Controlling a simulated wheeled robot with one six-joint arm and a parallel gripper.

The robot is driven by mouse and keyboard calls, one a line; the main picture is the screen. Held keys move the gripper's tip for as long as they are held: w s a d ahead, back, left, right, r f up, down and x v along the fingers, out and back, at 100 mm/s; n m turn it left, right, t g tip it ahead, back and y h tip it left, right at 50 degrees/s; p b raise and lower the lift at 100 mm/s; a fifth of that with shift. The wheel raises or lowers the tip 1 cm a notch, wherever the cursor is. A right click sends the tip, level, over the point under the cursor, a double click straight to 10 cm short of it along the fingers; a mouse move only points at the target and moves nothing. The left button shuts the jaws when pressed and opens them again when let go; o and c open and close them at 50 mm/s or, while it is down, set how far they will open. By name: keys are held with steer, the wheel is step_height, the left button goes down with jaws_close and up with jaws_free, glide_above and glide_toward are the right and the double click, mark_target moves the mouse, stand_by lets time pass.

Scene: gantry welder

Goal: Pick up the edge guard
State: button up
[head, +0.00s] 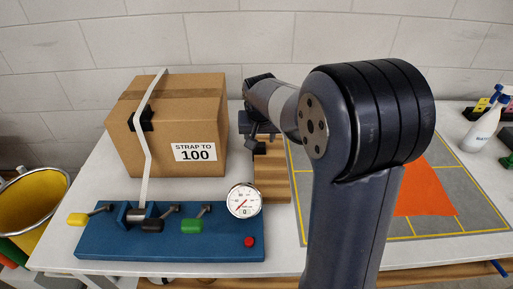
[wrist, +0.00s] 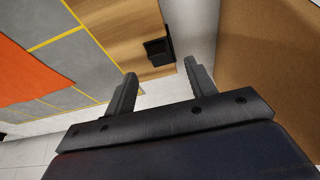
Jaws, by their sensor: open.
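A small black edge guard (wrist: 159,52) sits at the edge of a wooden board (wrist: 128,30) in the wrist view. It also shows in the head view (head: 259,148), just below my gripper. My gripper (wrist: 160,69) is open and empty, its two fingers on either side of the line to the guard. The guard appears just beyond the fingertips, and I see no contact. In the head view my gripper (head: 257,127) is partly hidden by my own arm. Another black guard (head: 140,121) is on the cardboard box's edge, under the white strap (head: 149,150).
The cardboard box (head: 195,110) stands left of my gripper. A blue strap tensioner base (head: 110,243) with levers and a gauge (head: 244,201) lies in front. A grey mat (head: 455,205) with an orange sheet (head: 425,190) is on the right. A spray bottle (head: 484,128) stands far right.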

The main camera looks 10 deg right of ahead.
mark_target(260, 147)
steer(key=shift+s+p+x, duration=0.1)
steer(key=shift+p+x, duration=0.05)
steer(key=shift+x, duration=1.45)
steer(key=shift+s+p+x, duration=0.15)
steer(key=shift+x, duration=1.4)
steer(key=shift+d+f, duration=0.1)
steer(key=shift+d, duration=0.1)
steer(key=c, duration=0.9)
steer(key=shift+o, duration=0.2)
